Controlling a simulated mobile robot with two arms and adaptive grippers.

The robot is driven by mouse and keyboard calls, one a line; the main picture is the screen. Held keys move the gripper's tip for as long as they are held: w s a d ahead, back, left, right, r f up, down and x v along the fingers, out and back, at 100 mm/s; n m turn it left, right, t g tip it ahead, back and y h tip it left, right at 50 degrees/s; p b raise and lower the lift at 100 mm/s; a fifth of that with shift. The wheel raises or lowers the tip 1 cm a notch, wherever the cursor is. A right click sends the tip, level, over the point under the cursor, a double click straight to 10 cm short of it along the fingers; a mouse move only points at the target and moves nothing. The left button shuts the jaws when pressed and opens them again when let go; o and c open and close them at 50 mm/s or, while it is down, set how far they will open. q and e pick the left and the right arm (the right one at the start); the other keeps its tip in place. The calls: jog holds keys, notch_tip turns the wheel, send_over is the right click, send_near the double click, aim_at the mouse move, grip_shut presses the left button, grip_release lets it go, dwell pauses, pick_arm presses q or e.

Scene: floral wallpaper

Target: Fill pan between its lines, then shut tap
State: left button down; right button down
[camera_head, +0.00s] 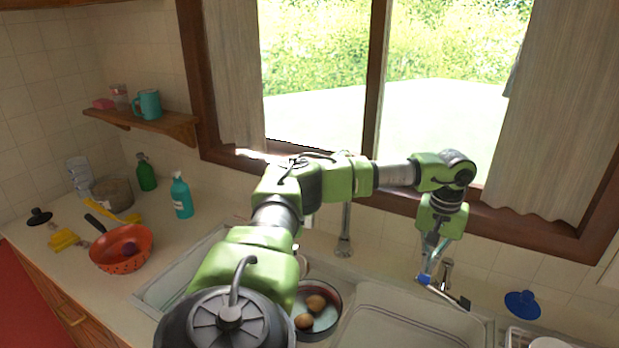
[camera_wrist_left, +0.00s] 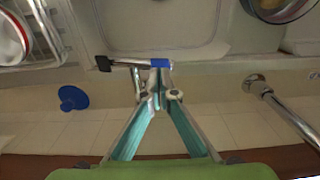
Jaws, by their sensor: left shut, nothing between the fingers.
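The pan (camera_head: 337,322) sits at the sink, holding brown potatoes and pale liquid; my arm partly covers it. Its lines cannot be made out. Part of the pan shows at the top of the left wrist view (camera_wrist_left: 249,8). The chrome tap spout (camera_head: 345,225) rises behind it; whether water runs is not clear. A lever (camera_head: 447,292) with a blue end and a black end lies by a chrome post to the right. My left gripper (camera_head: 429,268) is shut and empty, its tips at the blue end; contact is unclear. The lever also shows in the left wrist view (camera_wrist_left: 128,62). My right gripper is not in view.
A blue plunger-like object (camera_head: 522,304) stands right of the lever. A shelf (camera_head: 150,127) holds a teal mug (camera_head: 148,104). The window is behind my arm.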

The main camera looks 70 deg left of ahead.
aim_at(424, 277)
pick_arm(q)
jog(key=shift+f+b, duration=0.95)
jog(key=shift+f, duration=0.65)
notch_tip(424, 277, up, 3)
jog(key=p, duration=0.2)
jog(key=shift+r+p, duration=0.2)
jog(key=shift+p, duration=0.15)
jog(key=w+d, duration=0.2)
jog(key=d, duration=0.1)
jog(key=w+d, duration=0.5)
jog(key=d, duration=0.1)
jog(key=shift+w+f, duration=0.15)
jog(key=shift+w, duration=0.05)
jog(key=shift+a+f, duration=0.1)
jog(key=shift+f+b, duration=1.6)
jog(key=shift+f, duration=0.6)
jog(key=shift+r, duration=0.1)
dwell(2.2)
